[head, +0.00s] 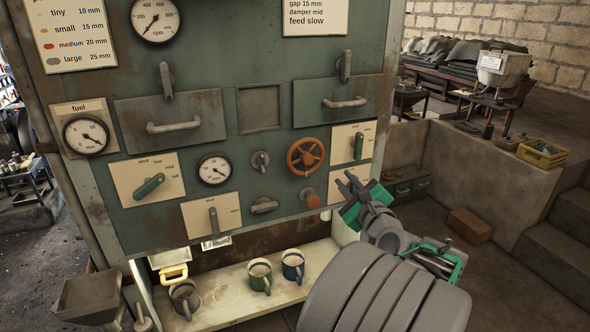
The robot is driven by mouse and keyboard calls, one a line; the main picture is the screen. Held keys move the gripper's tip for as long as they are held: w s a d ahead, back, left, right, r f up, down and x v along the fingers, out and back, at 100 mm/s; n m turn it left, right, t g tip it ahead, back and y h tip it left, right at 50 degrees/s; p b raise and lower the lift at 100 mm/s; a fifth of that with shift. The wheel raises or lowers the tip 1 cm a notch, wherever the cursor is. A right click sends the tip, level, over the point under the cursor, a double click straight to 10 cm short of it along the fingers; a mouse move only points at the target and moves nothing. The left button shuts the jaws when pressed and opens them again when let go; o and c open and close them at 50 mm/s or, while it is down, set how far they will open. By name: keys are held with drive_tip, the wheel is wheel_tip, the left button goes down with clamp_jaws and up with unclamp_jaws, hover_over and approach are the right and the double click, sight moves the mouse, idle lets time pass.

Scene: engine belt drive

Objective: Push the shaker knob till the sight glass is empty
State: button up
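A green machine panel (226,72) fills the left and middle of the head view. A small orange-brown push knob (309,197) sticks out low on its right side, below an orange handwheel (305,157); it looks like the shaker knob, though no label on it is readable. A dark framed square window (259,108) sits between two drawers; I cannot tell whether it is the sight glass or what it holds.
Levers on cream plates (147,181) and gauges (213,169) surround the knob. Below, a shelf (240,304) holds several mugs, including a green one (260,276) and a blue one (293,266). A low concrete wall (480,178) and steps stand at the right.

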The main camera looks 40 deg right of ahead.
drive_tip(key=s+d+f+m+b, duration=0.1)
drive_tip(key=s+f, duration=0.1)
drive_tip(key=f, duration=0.1)
drive_tip(key=s+d+f+m+g+h, duration=0.1)
drive_tip(key=s+f, duration=0.2)
drive_tip(key=f, duration=0.1)
drive_tip(key=s+d+f+m+g+h+b, duration=0.1)
drive_tip(key=s+f, duration=0.2)
drive_tip(key=shift+d+f+m+b, duration=0.3)
drive_tip(key=shift+f, duration=0.05)
drive_tip(key=shift+c, duration=1.4)
drive_tip(key=a+f+m, duration=0.2)
drive_tip(key=a+f, duration=0.1)
drive_tip(key=shift+s+a+f+t+y, duration=0.15)
drive_tip(key=shift+f+t+y, duration=0.15)
drive_tip(key=shift+t+y, duration=0.1)
clamp_jaws()
drive_tip(key=w+a+r+m+t+y, duration=0.1)
drive_tip(key=w+a+r+t+y, duration=0.1)
drive_tip(key=a, duration=0.4)
drive_tip(key=shift+w+m+y, duration=0.3)
drive_tip(key=shift+m+y, duration=0.1)
drive_tip(key=shift+y, duration=0.2)
drive_tip(key=shift+d, duration=0.1)
drive_tip(key=p, duration=0.4)
approach(314, 203)
drive_tip(key=x, duration=0.7)
drive_tip(key=shift+f, duration=0.1)
